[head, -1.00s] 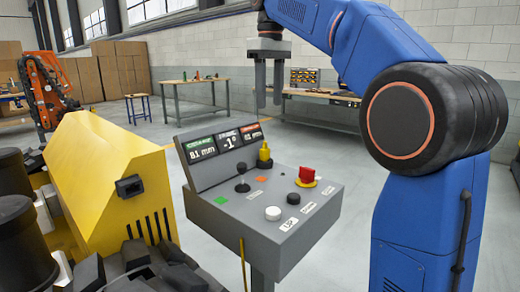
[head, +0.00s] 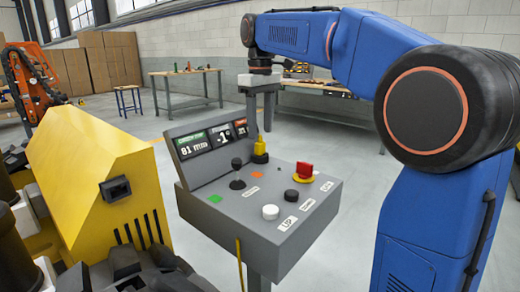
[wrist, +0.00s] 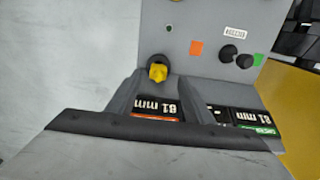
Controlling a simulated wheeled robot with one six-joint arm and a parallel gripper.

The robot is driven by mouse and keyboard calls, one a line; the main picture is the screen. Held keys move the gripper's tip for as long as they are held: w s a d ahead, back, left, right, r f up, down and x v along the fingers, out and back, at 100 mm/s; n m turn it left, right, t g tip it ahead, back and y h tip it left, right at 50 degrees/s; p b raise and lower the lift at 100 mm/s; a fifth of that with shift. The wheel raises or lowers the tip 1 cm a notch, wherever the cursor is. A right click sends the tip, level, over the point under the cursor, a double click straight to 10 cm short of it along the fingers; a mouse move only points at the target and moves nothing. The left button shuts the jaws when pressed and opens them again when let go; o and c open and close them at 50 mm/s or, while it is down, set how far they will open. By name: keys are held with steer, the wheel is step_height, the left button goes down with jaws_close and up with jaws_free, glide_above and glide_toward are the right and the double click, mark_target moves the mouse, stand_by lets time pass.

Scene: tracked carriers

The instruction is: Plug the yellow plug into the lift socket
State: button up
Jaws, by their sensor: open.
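The yellow plug (head: 259,146) stands upright in a dark round holder at the back right of the grey console's sloped top. It also shows in the wrist view (wrist: 157,73). My gripper (head: 259,131) points down just above the plug, its two grey fingers open. In the wrist view the plug appears between the fingertips (wrist: 161,78), and I cannot tell whether they touch it. A dark square socket (head: 115,189) is on the yellow machine (head: 90,160), left of the console; I take it as the lift socket. It is empty.
The console (head: 250,212) carries a black joystick (head: 237,174), a red knob (head: 304,171), buttons and display screens (head: 212,143) behind. A yellow cable (head: 239,262) hangs from its front. A narrow gap separates console and machine. Workbenches stand farther back.

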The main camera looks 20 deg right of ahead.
mark_target(260, 142)
steer(key=shift+w+f, duration=0.15)
steer(key=shift+f, duration=1.35)
steer(key=shift+w+f, duration=0.1)
steer(key=shift+f, duration=1.35)
steer(key=c, duration=1.1)
